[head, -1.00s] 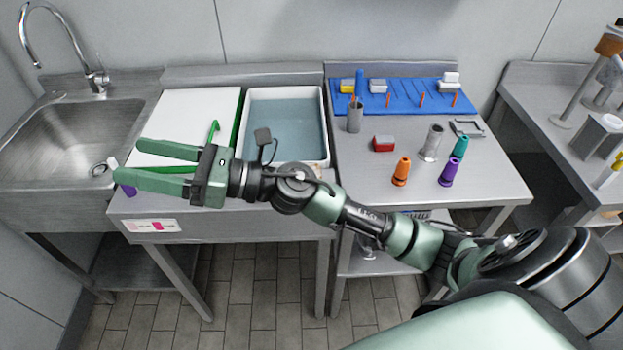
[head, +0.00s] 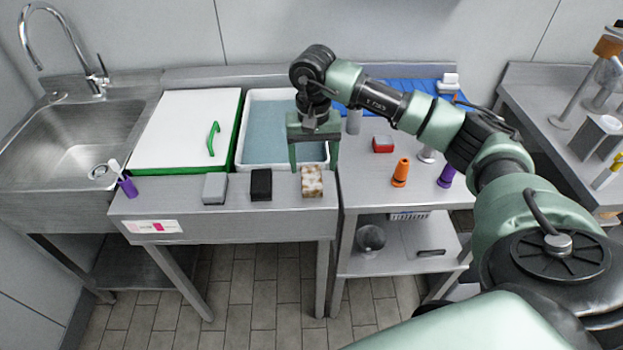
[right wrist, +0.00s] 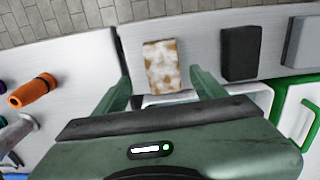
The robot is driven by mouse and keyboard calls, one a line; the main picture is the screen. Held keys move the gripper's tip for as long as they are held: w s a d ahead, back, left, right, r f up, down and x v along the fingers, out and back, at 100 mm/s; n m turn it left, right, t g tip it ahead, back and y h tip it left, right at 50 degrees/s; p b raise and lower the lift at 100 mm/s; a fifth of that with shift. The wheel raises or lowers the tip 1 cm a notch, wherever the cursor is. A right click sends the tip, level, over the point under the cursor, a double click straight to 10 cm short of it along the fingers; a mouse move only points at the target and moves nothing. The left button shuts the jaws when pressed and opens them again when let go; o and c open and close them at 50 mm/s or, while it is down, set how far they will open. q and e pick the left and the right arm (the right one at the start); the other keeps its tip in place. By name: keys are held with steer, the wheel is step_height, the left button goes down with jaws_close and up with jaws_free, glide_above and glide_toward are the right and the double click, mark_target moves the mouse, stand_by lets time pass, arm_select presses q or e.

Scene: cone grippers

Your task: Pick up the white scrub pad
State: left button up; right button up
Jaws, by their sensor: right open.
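The white scrub pad (head: 312,181), blotched with brown stains, lies on the front ledge of the steel counter, at the right end of a row of three pads. In the right wrist view the pad (right wrist: 163,66) lies between the lines of the fingers, beyond or near their tips. My right gripper (head: 313,165) is open and points down, just behind and above the pad. I see nothing between its fingers that it holds. My left gripper is not in view.
A black pad (head: 261,184) and a grey pad (head: 215,188) lie to the left on the same ledge. A water-filled white basin (head: 262,130) is behind. An orange cone (head: 400,172) and red block (head: 383,144) are on the right table.

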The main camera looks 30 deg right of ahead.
steer(key=f+p, duration=0.1)
steer(key=f, duration=0.3)
steer(key=shift+a+f+p, duration=0.2)
steer(key=shift+f+p, duration=0.05)
steer(key=shift+p, duration=0.15)
steer(key=shift+f, duration=0.3)
steer(key=c, duration=1.4)
steer(key=shift+r, duration=0.15)
steer(key=shift+w+r, duration=0.1)
steer(key=shift+r, duration=0.5)
step_height(320, 180, up, 13)
steer(key=b, duration=0.3)
step_height(320, 180, up, 6)
glide_above(311, 176)
steer(key=shift+f+p, duration=0.15)
steer(key=shift+p, duration=0.15)
